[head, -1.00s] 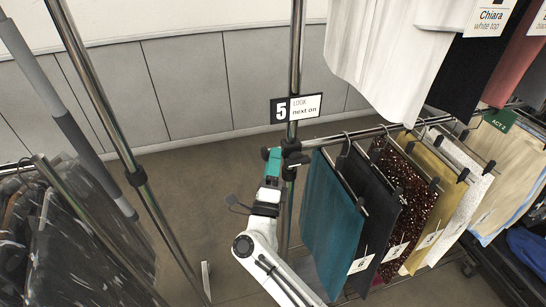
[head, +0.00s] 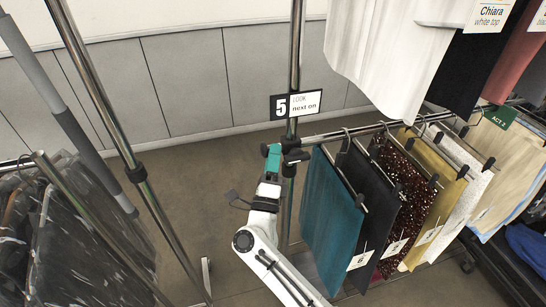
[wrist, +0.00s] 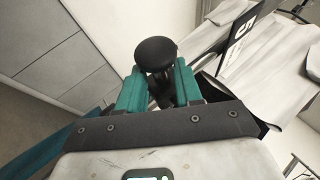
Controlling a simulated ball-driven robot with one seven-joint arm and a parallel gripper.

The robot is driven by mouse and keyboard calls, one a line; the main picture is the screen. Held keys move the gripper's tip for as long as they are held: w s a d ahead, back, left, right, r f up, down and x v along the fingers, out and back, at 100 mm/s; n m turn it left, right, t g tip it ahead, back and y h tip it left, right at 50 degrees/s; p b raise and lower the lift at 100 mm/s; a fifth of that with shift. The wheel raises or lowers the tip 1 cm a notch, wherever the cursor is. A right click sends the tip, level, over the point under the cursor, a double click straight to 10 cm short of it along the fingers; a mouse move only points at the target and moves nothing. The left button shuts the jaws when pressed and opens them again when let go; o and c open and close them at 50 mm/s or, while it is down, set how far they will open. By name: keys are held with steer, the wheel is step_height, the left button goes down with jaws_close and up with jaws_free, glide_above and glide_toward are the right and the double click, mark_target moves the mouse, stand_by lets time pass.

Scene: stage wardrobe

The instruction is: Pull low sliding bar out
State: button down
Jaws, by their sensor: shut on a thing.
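The low sliding bar (head: 350,132) is a thin metal rail that runs from the chrome upright post to the right, with garments hanging on it. Its left end meets the post at a black fitting. My gripper (head: 273,158), with teal fingers, is at the left side of this fitting. In the wrist view a round black knob (wrist: 156,54) sits between the two teal fingertips (wrist: 155,85), and they are shut on its narrower black stem. The head view does not clearly show how the knob joins the bar.
A teal skirt (head: 331,210), a dark skirt and a sequined garment (head: 390,190) hang close to my arm. A sign with a 5 (head: 296,104) is on the post just above my gripper. A covered clothes rack (head: 75,235) stands at left. Floor between the racks is open.

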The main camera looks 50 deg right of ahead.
steer(key=shift+w+a, duration=0.1)
steer(key=shift+a, duration=0.05)
steer(key=w+a+b, duration=0.6)
steer(key=w+a, duration=0.1)
steer(key=a, duration=0.3)
steer(key=w+a+b, duration=0.6)
steer(key=w+a, duration=0.1)
steer(key=a, duration=0.4)
steer(key=c, duration=1)
jaws_free()
steer(key=shift+w, duration=0.1)
steer(key=b+v, duration=0.3)
steer(key=v, duration=0.8)
